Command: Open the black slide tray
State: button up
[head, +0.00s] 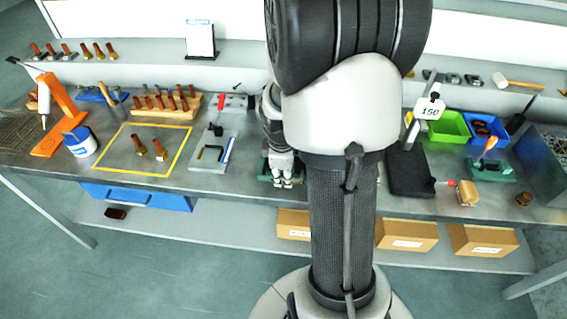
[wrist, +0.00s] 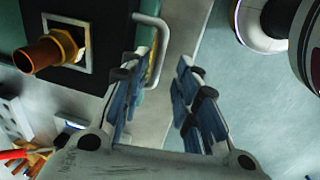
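The black slide tray (wrist: 100,12) fills the upper left of the wrist view. It has a square metal-framed seat holding a brass and copper-coloured fitting (wrist: 50,48). A silver bar handle (wrist: 162,48) stands on its right edge, by a green strip. My gripper (wrist: 160,72) is open and empty, with the handle's lower part between its fingertips in the picture. I cannot tell whether the left finger touches it. In the head view my gripper (head: 283,184) is at the bench's front edge, over a green part (head: 264,172); my arm hides most of the tray there.
A grey fixture plate (head: 212,152) lies left of my gripper, and a black scale-like plate (head: 408,172) lies right of my arm. Cardboard boxes (head: 406,235) stand on the shelf below. Open floor (head: 170,265) lies in front of the bench.

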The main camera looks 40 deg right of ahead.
notch_tip(320, 180, up, 11)
jog(key=s+a, duration=0.1)
jog(key=shift+s+a+f, duration=0.15)
jog(key=shift+a, duration=0.15)
